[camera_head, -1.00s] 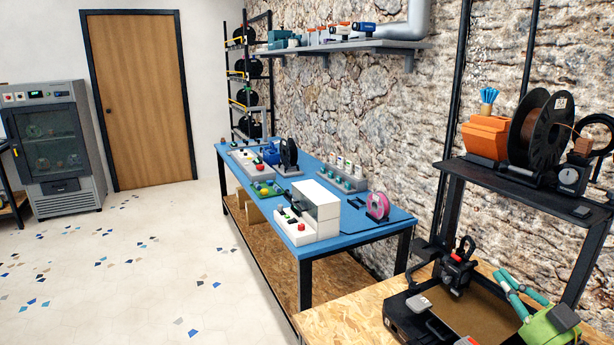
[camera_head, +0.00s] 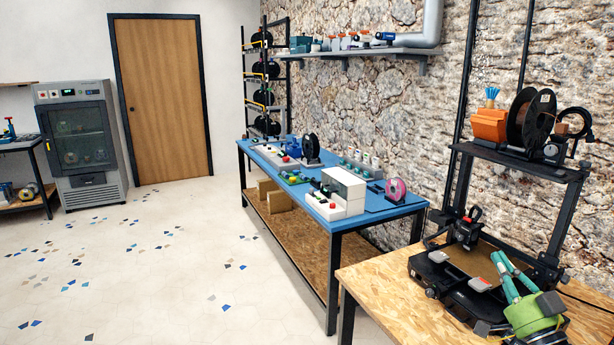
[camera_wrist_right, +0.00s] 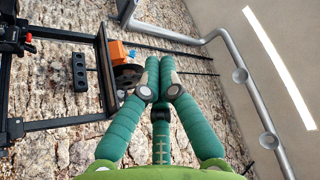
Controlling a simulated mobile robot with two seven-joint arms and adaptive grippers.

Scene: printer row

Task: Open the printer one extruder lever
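The 3D printer (camera_head: 484,262) stands on the wooden bench at the right of the head view, with a black frame and a brown bed. Its black extruder head (camera_head: 467,229) sits at the left of the frame; the lever on it is too small to make out. My right gripper (camera_head: 499,257), with teal fingers and a green body, is above the printer's front right, apart from the extruder. In the wrist view its fingertips (camera_wrist_right: 160,64) meet with nothing seen between them. The printer frame (camera_wrist_right: 66,125) shows at the left there. My left gripper is not in view.
A spool (camera_head: 531,118) and an orange bin (camera_head: 490,126) sit on the printer's top shelf. The wooden bench (camera_head: 375,290) is bare left of the printer. A blue table (camera_head: 338,222) with devices stands beyond it. The tiled floor (camera_head: 150,270) at the left is clear.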

